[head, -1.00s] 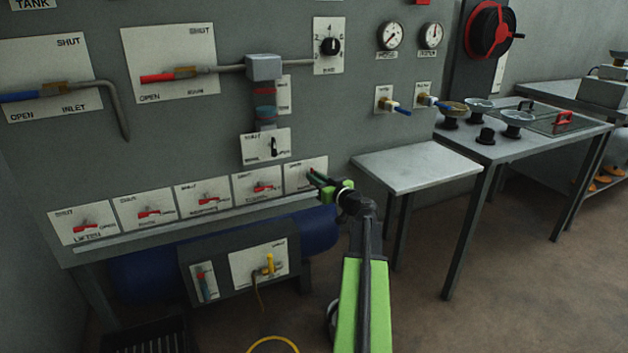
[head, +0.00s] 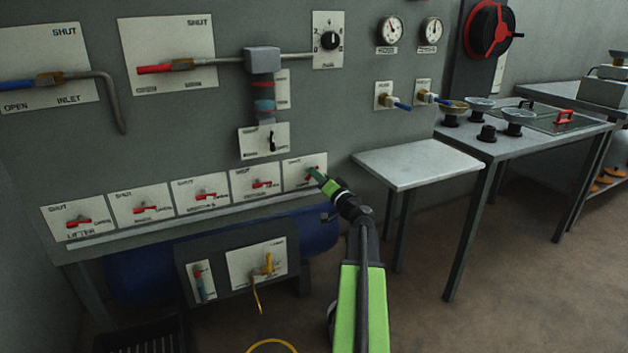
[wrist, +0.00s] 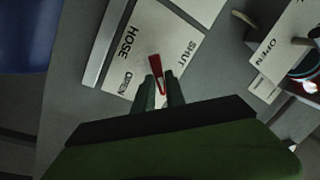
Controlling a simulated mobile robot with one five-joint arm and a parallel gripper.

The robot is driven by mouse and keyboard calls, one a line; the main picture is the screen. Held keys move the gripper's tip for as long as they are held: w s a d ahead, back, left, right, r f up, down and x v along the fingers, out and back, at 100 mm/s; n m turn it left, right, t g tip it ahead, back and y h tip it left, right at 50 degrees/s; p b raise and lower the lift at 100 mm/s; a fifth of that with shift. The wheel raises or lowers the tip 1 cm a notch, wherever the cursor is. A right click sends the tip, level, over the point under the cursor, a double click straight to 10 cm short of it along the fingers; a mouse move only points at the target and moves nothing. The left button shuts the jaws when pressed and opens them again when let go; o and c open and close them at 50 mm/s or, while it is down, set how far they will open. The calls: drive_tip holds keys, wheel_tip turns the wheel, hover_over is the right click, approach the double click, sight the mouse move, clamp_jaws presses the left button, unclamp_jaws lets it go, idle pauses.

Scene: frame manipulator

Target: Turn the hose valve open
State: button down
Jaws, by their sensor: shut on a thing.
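The hose valve is the rightmost plate (head: 293,174) in the low row on the grey panel. In the wrist view its plate (wrist: 180,22) reads HOSE, with SHUT on the right and OPEN at lower left. Its red handle (wrist: 155,66) stands between my green fingers. My gripper (wrist: 159,82) is shut on this handle. In the head view my gripper (head: 315,176) reaches the right part of the plate and hides some of the handle. The handle's exact angle is hard to tell.
Several similar red-handled valves, such as the lifter valve (head: 78,221), line up to the left. A bare grey side table (head: 415,162) stands to the right of my arm. A blue tank (head: 315,228) and a lower box with a yellow valve (head: 268,263) sit below.

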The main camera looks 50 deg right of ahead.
drive_tip(key=shift+w+a+f+m+h+b, duration=0.15)
drive_tip(key=shift+m+h+b, duration=0.2)
drive_tip(key=shift+m, duration=1.3)
drive_tip(key=shift+s+f+m+h+b, duration=0.1)
drive_tip(key=shift+m+h+b, duration=0.25)
drive_tip(key=shift+m, duration=1.35)
drive_tip(key=shift+w+a+f+m+h+b, duration=0.15)
drive_tip(key=shift+m+h, duration=0.35)
drive_tip(key=shift+m, duration=1.15)
drive_tip(key=shift+s+d, duration=0.1)
drive_tip(key=c, duration=1.4)
unclamp_jaws()
drive_tip(key=shift+d, duration=0.1)
drive_tip(key=shift+s+f, duration=0.1)
